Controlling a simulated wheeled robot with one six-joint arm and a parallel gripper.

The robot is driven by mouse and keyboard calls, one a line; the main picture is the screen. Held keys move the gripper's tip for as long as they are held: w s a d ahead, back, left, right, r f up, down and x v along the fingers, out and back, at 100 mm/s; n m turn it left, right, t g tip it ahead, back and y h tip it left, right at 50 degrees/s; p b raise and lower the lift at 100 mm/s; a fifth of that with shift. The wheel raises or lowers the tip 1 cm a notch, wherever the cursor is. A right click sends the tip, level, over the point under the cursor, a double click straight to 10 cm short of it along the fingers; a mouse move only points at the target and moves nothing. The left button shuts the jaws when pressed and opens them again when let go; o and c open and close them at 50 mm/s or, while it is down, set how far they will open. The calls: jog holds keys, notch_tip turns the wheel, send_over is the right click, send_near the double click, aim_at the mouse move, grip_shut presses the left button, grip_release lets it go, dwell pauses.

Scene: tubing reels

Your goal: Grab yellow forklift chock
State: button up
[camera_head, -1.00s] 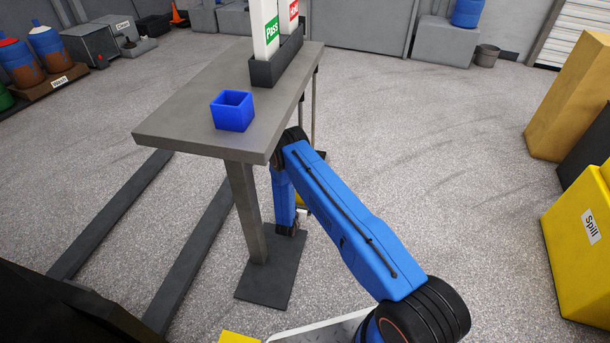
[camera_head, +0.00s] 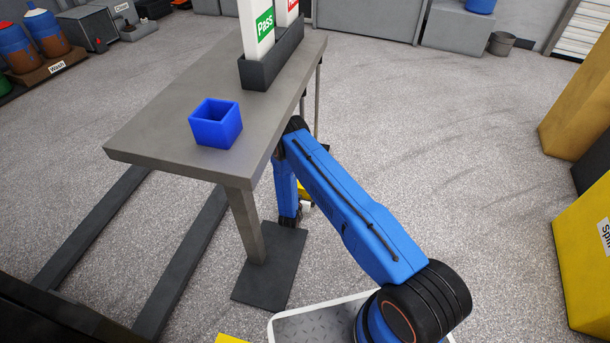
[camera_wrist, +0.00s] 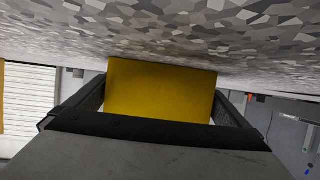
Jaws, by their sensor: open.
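The yellow chock (camera_wrist: 162,88) fills the middle of the wrist view as a plain yellow block face close to the floor. The fingers of my gripper (camera_wrist: 157,95) stand at its left and right sides, and I cannot tell whether they touch it. My gripper is open around the block. In the head view a small yellow patch (camera_head: 304,190), probably the chock, shows beside my blue arm near the table leg. My arm hides most of it, and my gripper is hardly visible there.
A yellow Spill bin (camera_head: 582,265) is at right. Open floor lies between.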

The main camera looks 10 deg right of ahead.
jog(key=shift+c, duration=0.3)
jog(key=c, duration=1.5)
jog(key=shift+r, duration=0.1)
jog(key=shift+c, duration=1)
jog(key=shift+r, duration=0.1)
